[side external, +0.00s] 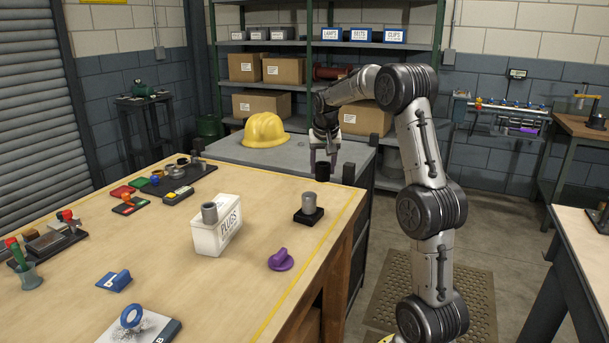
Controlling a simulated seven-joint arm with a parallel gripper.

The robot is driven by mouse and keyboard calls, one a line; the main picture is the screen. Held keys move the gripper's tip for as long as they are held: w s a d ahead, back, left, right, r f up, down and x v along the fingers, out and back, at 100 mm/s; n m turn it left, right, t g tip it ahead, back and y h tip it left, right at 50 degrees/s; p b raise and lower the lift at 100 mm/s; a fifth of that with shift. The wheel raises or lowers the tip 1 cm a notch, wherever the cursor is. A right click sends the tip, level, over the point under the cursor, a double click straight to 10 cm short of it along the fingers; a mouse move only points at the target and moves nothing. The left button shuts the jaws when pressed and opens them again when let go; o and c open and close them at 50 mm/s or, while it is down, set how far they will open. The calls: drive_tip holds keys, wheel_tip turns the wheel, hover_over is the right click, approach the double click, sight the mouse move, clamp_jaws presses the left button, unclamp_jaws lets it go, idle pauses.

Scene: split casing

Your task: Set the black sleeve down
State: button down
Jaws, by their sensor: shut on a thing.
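The black sleeve (323,172) is a short, dark, upright cylinder by the far right corner of the wooden table (160,240). My gripper (323,160) points down and is shut on the sleeve from above, with a finger on either side. I cannot tell whether the sleeve's bottom touches the tabletop or hangs a little above it. The fingers partly cover the sleeve's upper part.
A grey cylinder stands on a black base (308,216) nearer on the table. A white PLUGS box (216,232), purple knob (281,260) and yellow hard hat (265,131) are around. Bare wood lies between.

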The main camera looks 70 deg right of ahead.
drive_tip(key=w+a+n, duration=0.2)
drive_tip(key=w+a, duration=0.7)
drive_tip(key=w, duration=0.2)
drive_tip(key=shift+t, duration=0.4)
drive_tip(key=w+d+f, duration=0.2)
drive_tip(key=w, duration=0.1)
drive_tip(key=w+d+f, duration=0.2)
drive_tip(key=w+f, duration=0.1)
drive_tip(key=w, duration=0.1)
drive_tip(key=w+d+f, duration=0.2)
drive_tip(key=w+f, duration=0.1)
drive_tip(key=w, duration=0.1)
drive_tip(key=shift+w+d, duration=0.15)
drive_tip(key=shift+d, duration=0.15)
drive_tip(key=shift+w+d+f, duration=0.2)
drive_tip(key=shift+w+f, duration=0.1)
drive_tip(key=shift+f, duration=0.15)
drive_tip(key=shift+w+d+f, duration=0.15)
drive_tip(key=shift+w+f, duration=0.1)
drive_tip(key=shift+f, duration=1.55)
drive_tip(key=shift+f, duration=0.15)
drive_tip(key=shift+c, duration=1.3)
unclamp_jaws()
